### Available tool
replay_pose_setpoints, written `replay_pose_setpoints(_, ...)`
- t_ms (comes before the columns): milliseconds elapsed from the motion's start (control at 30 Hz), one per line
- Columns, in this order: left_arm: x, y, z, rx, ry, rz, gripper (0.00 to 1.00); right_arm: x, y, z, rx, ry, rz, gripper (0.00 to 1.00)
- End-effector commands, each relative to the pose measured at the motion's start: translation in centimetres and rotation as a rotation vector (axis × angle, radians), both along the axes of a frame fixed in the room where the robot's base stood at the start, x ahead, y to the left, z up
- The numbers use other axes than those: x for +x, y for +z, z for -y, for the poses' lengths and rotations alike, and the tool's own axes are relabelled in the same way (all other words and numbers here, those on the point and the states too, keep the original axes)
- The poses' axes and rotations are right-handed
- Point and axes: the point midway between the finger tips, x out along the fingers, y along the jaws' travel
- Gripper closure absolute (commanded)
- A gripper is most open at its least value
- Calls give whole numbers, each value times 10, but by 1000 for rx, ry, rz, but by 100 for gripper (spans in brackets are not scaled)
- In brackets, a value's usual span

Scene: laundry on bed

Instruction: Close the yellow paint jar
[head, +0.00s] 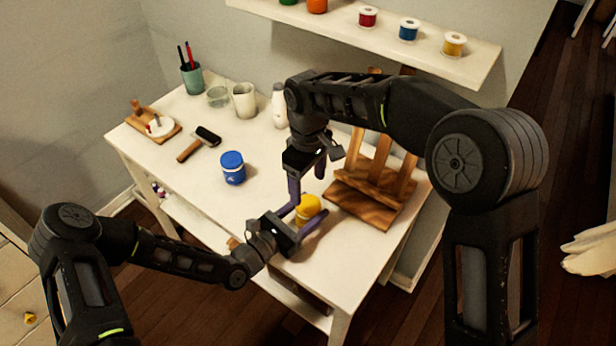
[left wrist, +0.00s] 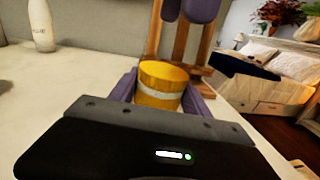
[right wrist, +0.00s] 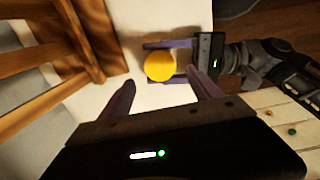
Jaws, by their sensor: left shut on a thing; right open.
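The yellow paint jar (head: 307,210) stands upright on the white table near its front right edge, with a yellow top and a pale band. It also shows in the left wrist view (left wrist: 160,86) and from above in the right wrist view (right wrist: 159,66). My left gripper (head: 300,222) is shut on the jar, one finger on each side. The yellow lid appears to sit on top of the jar; how tightly it is on cannot be told. My right gripper (head: 307,180) is open and empty, pointing down above and slightly behind the jar.
A wooden easel (head: 372,190) stands close behind and right of the jar. A shelf (head: 400,50) with spools hangs above. The table's front middle is clear.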

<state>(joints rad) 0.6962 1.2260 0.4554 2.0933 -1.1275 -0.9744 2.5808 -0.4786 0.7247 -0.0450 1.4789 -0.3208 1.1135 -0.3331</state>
Motion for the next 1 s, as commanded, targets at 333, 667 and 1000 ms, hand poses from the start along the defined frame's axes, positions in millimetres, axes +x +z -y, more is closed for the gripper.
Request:
replay_pose_setpoints(333, 0, 1, 0, -1, 0, 1, 100, -1, -50, 0, -1, -1, -3, 27)
replay_pose_setpoints(667, 0, 1, 0, -1, 0, 1, 100, 0, -66, 0, 0, -1, 0, 27)
replay_pose_setpoints(1000, 0, 1, 0, -1, 0, 1, 100, 0, -65, 0, 0, -1, 0, 42)
